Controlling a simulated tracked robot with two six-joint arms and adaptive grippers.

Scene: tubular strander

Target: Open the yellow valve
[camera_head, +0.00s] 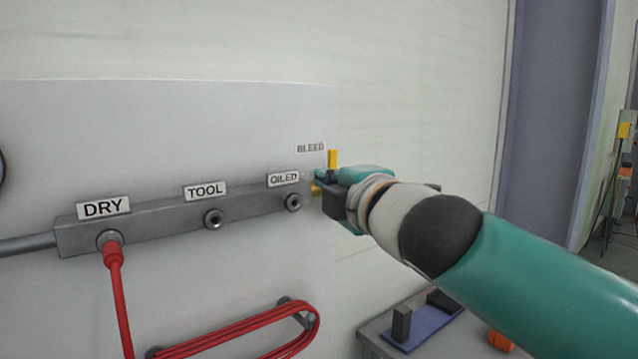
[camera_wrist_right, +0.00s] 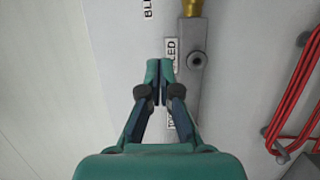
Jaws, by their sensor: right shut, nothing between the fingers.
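The yellow valve (camera_head: 333,157) is at the right end of the grey manifold, below the BLEED label (camera_head: 310,148). Its handle piece stands upright, and part of the valve is hidden behind my right gripper (camera_head: 325,180). In the right wrist view a yellow part of the valve (camera_wrist_right: 193,8) shows at the top edge, cut off by the frame. I cannot tell from the head view whether the gripper touches the valve. My left gripper is not in view.
The grey manifold (camera_head: 160,222) carries DRY, TOOL and OILED ports on a pale panel. A red hose (camera_head: 116,290) is plugged into DRY. A coiled red hose (camera_head: 240,345) hangs below. A grey bench with a blue tray (camera_head: 425,330) is at the lower right.

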